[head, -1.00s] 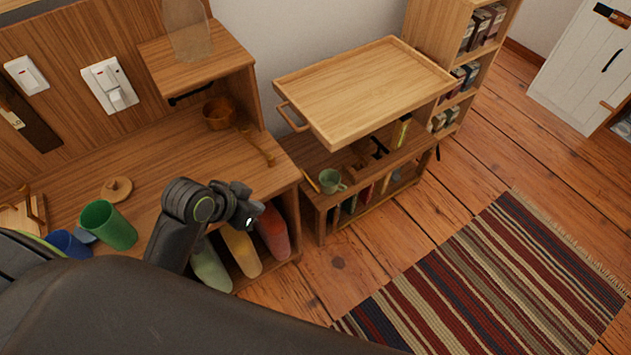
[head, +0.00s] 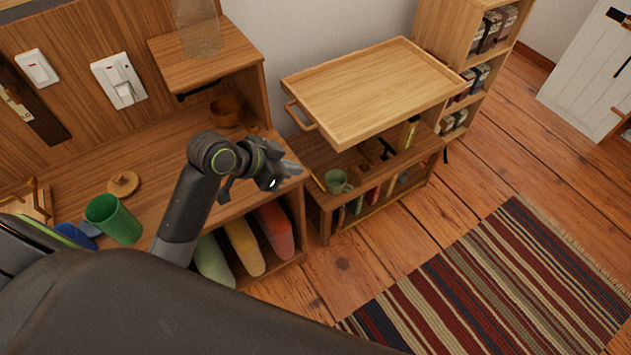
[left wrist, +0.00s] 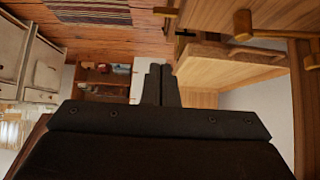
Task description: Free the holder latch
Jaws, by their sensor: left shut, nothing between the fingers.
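I cannot tell for sure which part is the holder latch. A small dark fitting (head: 386,150) shows under the raised wooden tray top (head: 370,90) of the low cart. A wooden peg-like lever (left wrist: 243,25) shows large in the left wrist view; its head-view end (head: 252,127) is mostly hidden behind my left gripper. My left gripper (head: 292,170) is over the desk's right front edge, left of the cart, fingers together and empty. Its shut fingers also show in the left wrist view (left wrist: 161,72). My right gripper is not in view.
The desk (head: 150,150) holds a green cup (head: 113,218), a round wooden lid (head: 123,184) and a brown bowl (head: 227,110). A green mug (head: 337,181) stands on the cart's lower shelf. Coloured files fill the desk's open front. A striped rug (head: 510,280) lies on open floor.

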